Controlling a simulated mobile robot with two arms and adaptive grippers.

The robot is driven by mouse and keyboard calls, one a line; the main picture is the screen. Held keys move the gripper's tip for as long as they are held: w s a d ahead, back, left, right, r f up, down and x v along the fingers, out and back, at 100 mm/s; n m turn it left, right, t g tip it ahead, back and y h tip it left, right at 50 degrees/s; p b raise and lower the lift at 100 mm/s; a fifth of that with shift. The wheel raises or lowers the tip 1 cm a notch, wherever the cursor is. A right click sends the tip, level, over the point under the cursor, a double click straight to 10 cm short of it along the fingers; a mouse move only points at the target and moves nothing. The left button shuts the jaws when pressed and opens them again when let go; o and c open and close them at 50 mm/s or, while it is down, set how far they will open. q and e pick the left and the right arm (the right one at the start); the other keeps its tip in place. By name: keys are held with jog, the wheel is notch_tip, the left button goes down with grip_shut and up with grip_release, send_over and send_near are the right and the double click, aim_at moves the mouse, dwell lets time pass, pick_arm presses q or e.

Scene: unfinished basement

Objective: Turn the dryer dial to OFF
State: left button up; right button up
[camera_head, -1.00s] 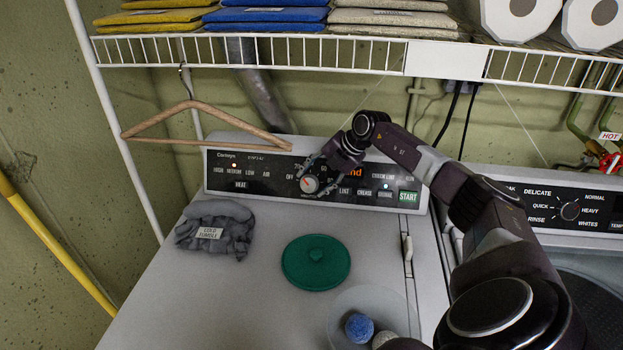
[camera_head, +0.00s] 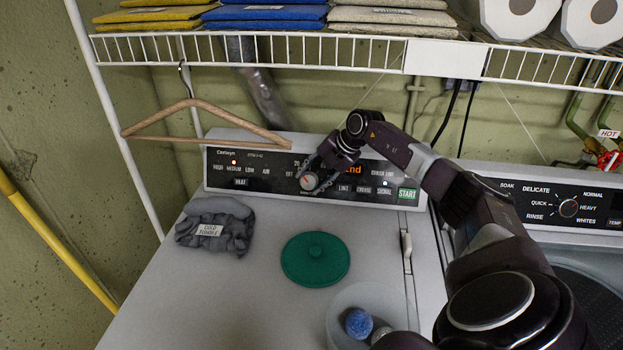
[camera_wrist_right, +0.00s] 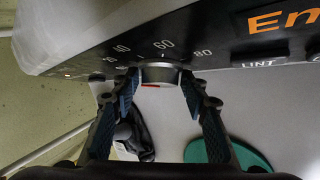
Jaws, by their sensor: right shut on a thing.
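The dryer dial (camera_head: 308,181) is a round grey knob on the dryer's dark control panel (camera_head: 270,174). My right gripper (camera_head: 312,176) is shut on the dial, with its fingers on either side of it. In the right wrist view the dial (camera_wrist_right: 160,73) sits between the two fingertips (camera_wrist_right: 158,80), below the numbers 40, 60 and 80. A small red mark shows on the dial's underside there. The OFF mark is at least partly hidden by the gripper in the head view. My left gripper is out of view.
A wooden hanger (camera_head: 205,118) hangs from the wire shelf (camera_head: 250,52) above. A washer panel (camera_head: 560,205) stands to the right.

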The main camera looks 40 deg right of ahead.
jog(key=shift+w+a+r+n+g+h+p, duration=0.1)
jog(key=shift+w+r+n+g+h+p, duration=0.2)
jog(key=shift+g+p, duration=0.45)
jog(key=shift+n+p, duration=0.3)
jog(key=shift+p, duration=0.05)
jog(key=shift+n+g+h, duration=0.4)
jog(key=shift+g, duration=0.25)
jog(key=shift+w+a+f+n+g+h, duration=0.1)
jog(key=shift+n+g+h, duration=0.25)
jog(key=shift+g, duration=0.25)
jog(key=shift+n+g+h+b, duration=0.65)
jog(key=shift+g+b, duration=0.1)
jog(key=shift+g, duration=0.05)
jog(key=o, duration=0.9)
jog(key=shift+o, duration=0.2)
